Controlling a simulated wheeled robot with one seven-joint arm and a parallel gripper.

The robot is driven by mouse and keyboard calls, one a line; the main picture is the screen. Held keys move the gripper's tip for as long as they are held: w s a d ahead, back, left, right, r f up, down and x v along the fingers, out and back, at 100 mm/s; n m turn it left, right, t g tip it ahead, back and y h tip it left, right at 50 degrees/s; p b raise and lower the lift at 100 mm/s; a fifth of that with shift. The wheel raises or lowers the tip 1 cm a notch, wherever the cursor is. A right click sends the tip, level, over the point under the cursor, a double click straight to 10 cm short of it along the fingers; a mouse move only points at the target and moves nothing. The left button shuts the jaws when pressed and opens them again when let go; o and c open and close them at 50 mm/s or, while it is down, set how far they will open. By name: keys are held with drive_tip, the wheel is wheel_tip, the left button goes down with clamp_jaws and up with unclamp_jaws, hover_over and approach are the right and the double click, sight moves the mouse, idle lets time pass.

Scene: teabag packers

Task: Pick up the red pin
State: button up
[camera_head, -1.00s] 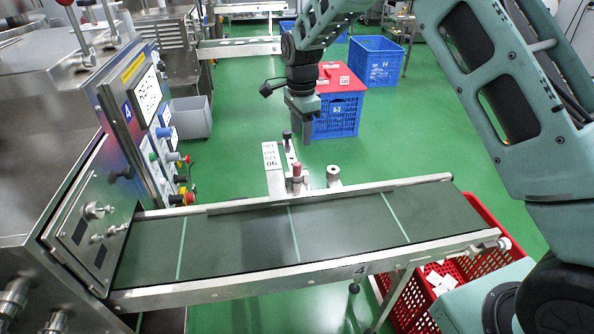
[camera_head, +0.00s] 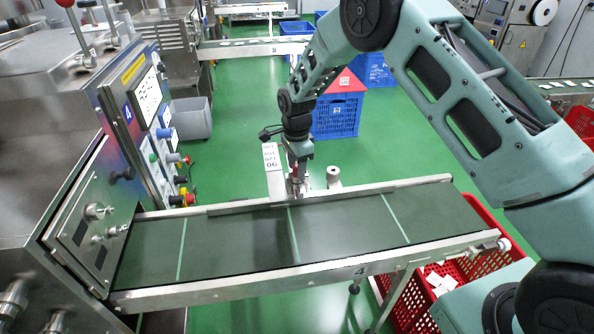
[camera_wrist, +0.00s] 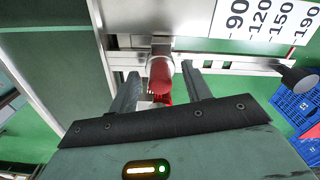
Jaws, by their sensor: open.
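The red pin (camera_wrist: 160,82) sits on a metal fitting at the conveyor's back rail. In the wrist view it lies between the two fingers of my gripper (camera_wrist: 161,75), with a gap visible on each side. My gripper is open and points down at the pin. In the head view my gripper (camera_head: 299,178) is at the fitting, and only a little red of the pin (camera_head: 294,169) shows; the rest is hidden behind the fingers.
A white plate with printed numbers (camera_head: 271,157) stands just left of my gripper, and a metal post (camera_head: 333,175) just right. The conveyor belt (camera_head: 240,243) in front is empty. A control panel (camera_head: 145,95) stands at the left, a blue crate (camera_head: 337,116) behind.

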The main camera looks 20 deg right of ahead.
drive_tip(key=shift+c, duration=0.2)
clamp_jaws()
wheel_tip(320, 180, up, 10)
drive_tip(key=shift+r, duration=0.1)
idle(0.3)
wheel_tip(320, 180, up, 6)
drive_tip(key=p, duration=0.5)
idle(0.9)
